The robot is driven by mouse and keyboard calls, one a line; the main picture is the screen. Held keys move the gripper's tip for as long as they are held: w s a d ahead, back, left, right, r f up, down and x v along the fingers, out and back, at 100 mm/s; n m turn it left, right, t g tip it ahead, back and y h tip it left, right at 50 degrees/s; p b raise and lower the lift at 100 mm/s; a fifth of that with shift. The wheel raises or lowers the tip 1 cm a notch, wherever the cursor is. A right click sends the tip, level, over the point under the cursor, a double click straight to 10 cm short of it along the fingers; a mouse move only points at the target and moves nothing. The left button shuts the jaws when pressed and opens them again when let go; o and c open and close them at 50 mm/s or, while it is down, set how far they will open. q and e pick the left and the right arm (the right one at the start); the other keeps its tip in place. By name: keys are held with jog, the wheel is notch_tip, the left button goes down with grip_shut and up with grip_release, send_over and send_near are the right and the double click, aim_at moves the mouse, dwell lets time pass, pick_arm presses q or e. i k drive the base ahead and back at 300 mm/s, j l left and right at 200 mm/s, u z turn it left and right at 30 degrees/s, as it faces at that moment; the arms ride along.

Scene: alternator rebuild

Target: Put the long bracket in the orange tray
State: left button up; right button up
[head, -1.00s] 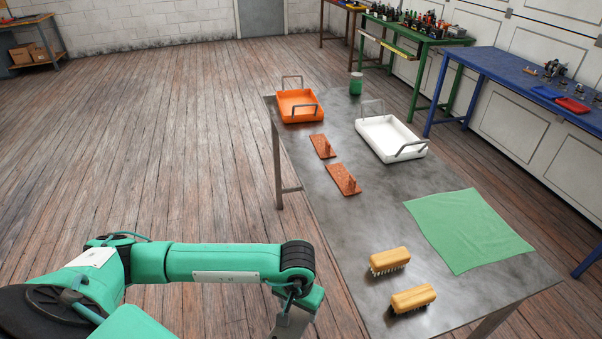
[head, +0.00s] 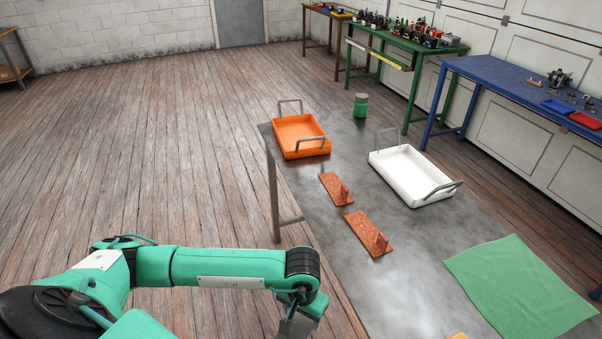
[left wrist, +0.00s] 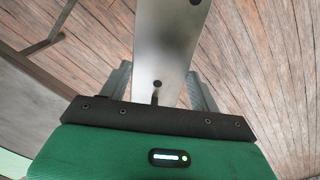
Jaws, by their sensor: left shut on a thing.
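The long bracket (left wrist: 170,45) is a flat grey metal plate with small dark holes. In the left wrist view it runs between the fingers of my left gripper (left wrist: 162,85), which is shut on it over the wood floor; its far end is cut off by the frame. In the head view, my left gripper (head: 298,324) is at the bottom edge, left of the table and mostly cut off. The orange tray (head: 298,128) is empty, with two upright wire handles, at the table's far left corner. My right gripper is not in view.
The grey metal table (head: 375,285) holds two reddish-brown boards with pegs (head: 335,190) (head: 367,236), a white tray (head: 408,172), a green-capped jar (head: 360,106) and a green cloth (head: 518,285). A sliver of a yellow brush (head: 458,336) shows. The floor left of the table is clear.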

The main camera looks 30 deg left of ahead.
aim_at(300, 127)
jog(key=i+j+z, duration=0.1)
jog(key=j, duration=0.4)
jog(key=i+j, duration=0.25)
jog(key=j, duration=0.25)
jog(key=i+j+z, duration=0.15)
jog(key=j, duration=0.35)
jog(key=i+j, duration=0.2)
jog(key=j, duration=0.3)
jog(key=i+j+z, duration=0.15)
jog(key=j, duration=0.35)
jog(key=i+j, duration=0.1)
jog(key=j, duration=0.45)
jog(key=i+j+z, duration=0.15)
jog(key=j, duration=0.35)
jog(key=j+z, duration=0.1)
jog(key=j, duration=0.45)
jog(key=i, duration=0.05)
